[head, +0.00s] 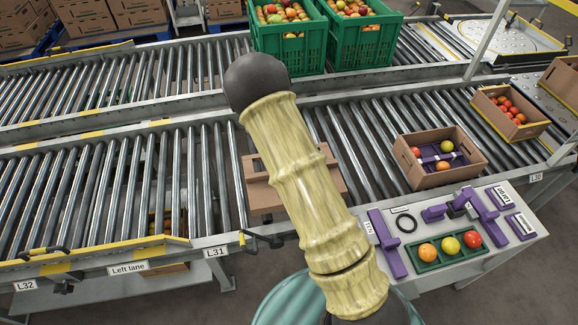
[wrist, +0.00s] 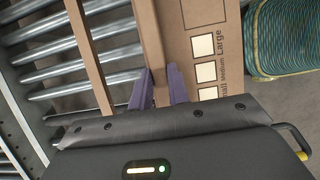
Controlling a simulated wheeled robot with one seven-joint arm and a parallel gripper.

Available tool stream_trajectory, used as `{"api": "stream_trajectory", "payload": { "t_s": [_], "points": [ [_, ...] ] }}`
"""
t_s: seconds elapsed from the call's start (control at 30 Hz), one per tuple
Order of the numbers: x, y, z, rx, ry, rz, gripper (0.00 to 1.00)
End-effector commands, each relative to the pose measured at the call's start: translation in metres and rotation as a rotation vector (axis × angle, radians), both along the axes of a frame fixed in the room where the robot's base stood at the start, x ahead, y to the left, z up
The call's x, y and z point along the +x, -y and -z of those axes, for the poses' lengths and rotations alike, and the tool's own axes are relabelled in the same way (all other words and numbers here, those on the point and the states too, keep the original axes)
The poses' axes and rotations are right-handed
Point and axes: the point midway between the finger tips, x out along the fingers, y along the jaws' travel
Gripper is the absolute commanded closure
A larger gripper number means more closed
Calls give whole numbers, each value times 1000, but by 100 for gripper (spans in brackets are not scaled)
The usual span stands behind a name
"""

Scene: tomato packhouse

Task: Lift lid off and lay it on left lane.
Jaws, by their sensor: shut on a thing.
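A brown cardboard piece, seemingly the lid (head: 265,199), is at the near roller lane by the L31 label, largely hidden behind my arm in the head view. In the wrist view the purple fingers of my gripper (wrist: 160,88) are shut on a narrow cardboard strip of the lid (wrist: 150,42). Rollers show to the left of this strip. A printed cardboard face (wrist: 209,14) with size words and pale squares is just right of it. The Left lane label (head: 128,268) is on the front rail at left. I cannot tell whether the lid touches anything beneath.
The left rollers (head: 95,195) are bare. An open carton (head: 445,178) with tomatoes and a purple insert stands right of my arm. A tool shelf (head: 500,239) with purple parts and a green tray is at the front right. Green crates (head: 290,47) stand behind.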

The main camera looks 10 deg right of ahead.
Motion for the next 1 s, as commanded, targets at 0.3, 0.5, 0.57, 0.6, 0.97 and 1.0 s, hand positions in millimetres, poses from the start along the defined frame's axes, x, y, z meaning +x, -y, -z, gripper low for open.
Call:
{"api": "stream_trajectory", "payload": {
  "t_s": [0.3, 0.5, 0.57, 0.6, 0.97, 1.0],
  "points": [
    [0, 0, 30, 0, 0, 0, 100],
    [0, 0, 46, -1, 0, 0, 100],
    [0, 0, 49, -1, -1, 0, 100],
    [0, 0, 52, -1, -2, 1, 100],
    [0, 0, 69, 0, 0, 0, 100],
    [0, 0, 69, 0, 0, 0, 100]
  ]
}}
